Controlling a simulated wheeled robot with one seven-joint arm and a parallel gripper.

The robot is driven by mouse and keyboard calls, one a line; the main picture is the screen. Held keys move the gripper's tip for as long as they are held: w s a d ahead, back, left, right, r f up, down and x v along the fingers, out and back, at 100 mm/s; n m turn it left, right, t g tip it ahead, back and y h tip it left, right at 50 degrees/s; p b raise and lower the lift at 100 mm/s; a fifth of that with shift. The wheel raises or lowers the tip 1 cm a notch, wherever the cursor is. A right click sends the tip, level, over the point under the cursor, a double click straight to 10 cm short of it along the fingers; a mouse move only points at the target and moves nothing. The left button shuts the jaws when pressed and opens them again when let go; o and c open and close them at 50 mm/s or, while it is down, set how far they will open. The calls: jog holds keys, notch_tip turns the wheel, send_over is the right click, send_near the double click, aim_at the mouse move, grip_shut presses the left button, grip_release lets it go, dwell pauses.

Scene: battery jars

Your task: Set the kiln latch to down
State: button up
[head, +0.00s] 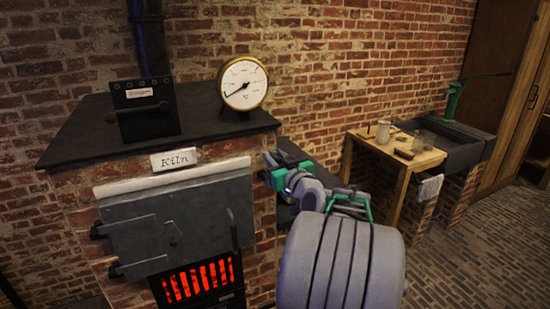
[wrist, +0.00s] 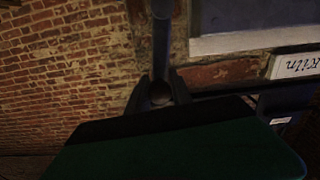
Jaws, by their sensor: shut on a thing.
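The grey iron kiln door (head: 180,222) is on the brick kiln front, at the left of the head view. My gripper (head: 265,170) is beside the door's upper right corner. In the wrist view the gripper (wrist: 159,93) is shut around the rounded end of a dark bar, which I take as the kiln latch (wrist: 162,42). The bar runs straight from the jaws to the top of that view, which is upside down. In the head view my gripper and arm hide the held end. A thin dark rod (head: 233,232) shows on the door's right side.
A white "Kiln" label (head: 174,160) hangs above the door. Glowing bars (head: 198,281) lie below it. A round gauge (head: 243,83) stands on the kiln top. A wooden table (head: 375,148) and dark sink (head: 458,146) stand right, with open brick floor in front.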

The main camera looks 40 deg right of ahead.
grip_shut()
dwell(0.8)
jog(key=shift+w+a+f+b, duration=0.1)
jog(key=shift+a+b, duration=0.1)
jog(key=shift+b, duration=0.2)
